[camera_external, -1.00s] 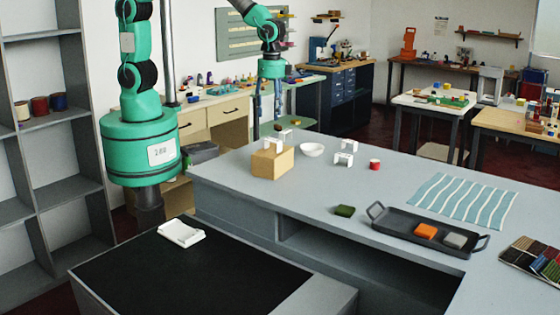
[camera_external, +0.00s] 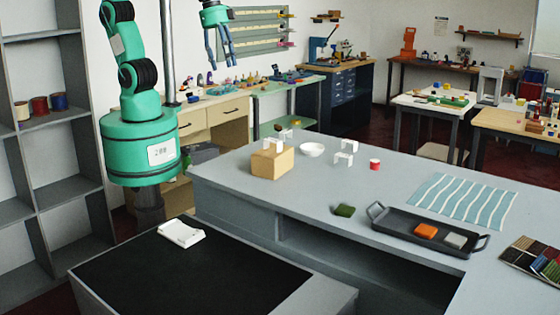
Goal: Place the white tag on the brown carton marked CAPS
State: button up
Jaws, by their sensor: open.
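The brown carton (camera_external: 272,164) stands near the far left of the grey counter; I cannot read any marking on it. Small white tent-shaped pieces, possibly tags, show at its top: one at the top front edge (camera_external: 268,143) and one at the top back (camera_external: 286,134). I cannot tell whether the back one rests on the carton or behind it. Two more white pieces (camera_external: 348,145) (camera_external: 342,159) stand to the right on the counter.
A white bowl (camera_external: 312,150) and a red cup (camera_external: 375,165) stand near the carton. A green block (camera_external: 344,210), dark tray (camera_external: 400,226) with orange and grey blocks, and striped cloth (camera_external: 462,202) lie to the right. The counter's middle is clear.

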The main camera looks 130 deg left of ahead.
jog(key=s+d+r+t, duration=0.1)
jog(key=s+d+r, duration=0.1)
jog(key=s, duration=0.5)
jog(key=s+d+r+t, duration=0.1)
jog(key=s+d+r, duration=0.2)
jog(key=s, duration=0.5)
jog(key=shift+s+d+r+t, duration=0.15)
jog(key=shift+d+r+t, duration=0.15)
jog(key=shift+d, duration=0.5)
jog(key=shift+f, duration=0.1)
notch_tip(320, 180, down, 12)
jog(key=b, duration=1.2)
jog(key=shift+f, duration=0.15)
